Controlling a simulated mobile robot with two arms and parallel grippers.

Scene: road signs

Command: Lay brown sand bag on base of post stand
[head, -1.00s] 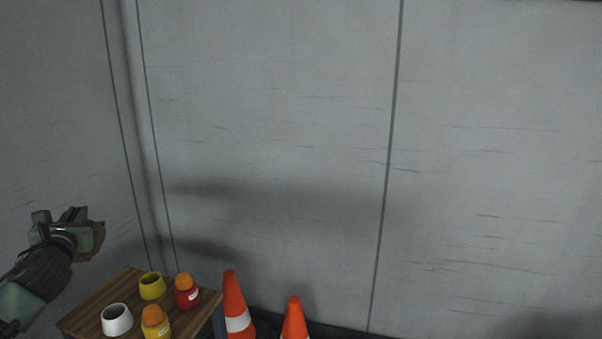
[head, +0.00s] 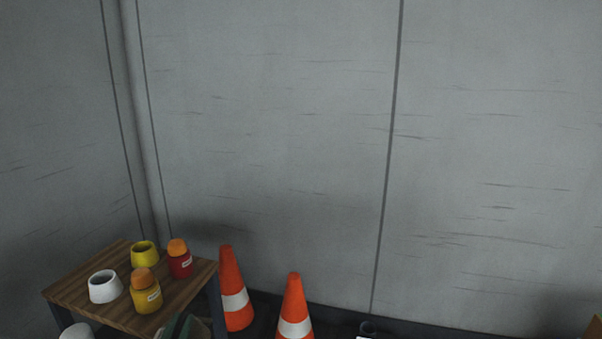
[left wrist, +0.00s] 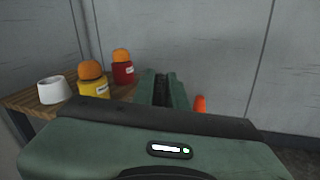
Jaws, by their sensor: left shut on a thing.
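My left gripper (head: 184,325) is at the bottom edge of the head view, in front of the wooden table, mostly cut off. It is shut on the brown sand bag (head: 200,329), of which only a small part shows beside the green fingers. In the left wrist view the green fingers (left wrist: 160,88) point away toward the wall; I cannot make out the bag there. No post stand or base can be made out. My right gripper is not in view.
A wooden table (head: 75,285) at the lower left holds a white pot (head: 104,287), a yellow pot (head: 144,254), a yellow jar (head: 146,297) and a red jar (head: 180,264). Two orange cones (head: 232,280) (head: 294,300) stand right of it, before a grey wall (head: 270,130).

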